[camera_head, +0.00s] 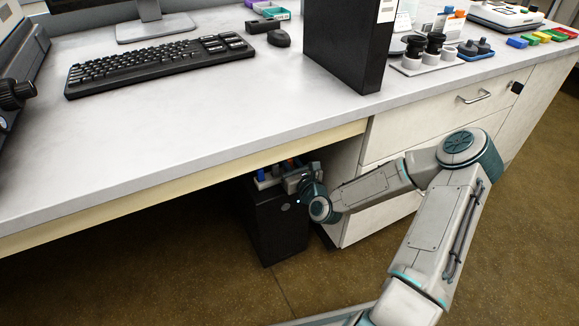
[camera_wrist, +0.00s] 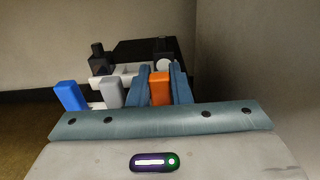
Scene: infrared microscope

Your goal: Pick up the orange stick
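The orange stick (camera_wrist: 160,88) stands between the two fingers of my gripper (camera_wrist: 162,75) in the wrist view. The fingers flank it closely on both sides. I cannot tell whether they press on it. Its lower part is hidden behind my gripper's teal palm edge. To its left stand a grey stick (camera_wrist: 111,91) and a blue stick (camera_wrist: 70,96), in a row with it. In the head view my gripper (camera_head: 299,181) is under the worktop edge, over a black box (camera_head: 277,222), and mostly hides what is on top.
The worktop (camera_head: 190,130) overhangs just above my gripper. A white drawer cabinet (camera_head: 435,110) stands close on the right. A pale wall (camera_wrist: 255,60) rises right of the box in the wrist view. Open brown floor (camera_head: 150,275) lies to the left.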

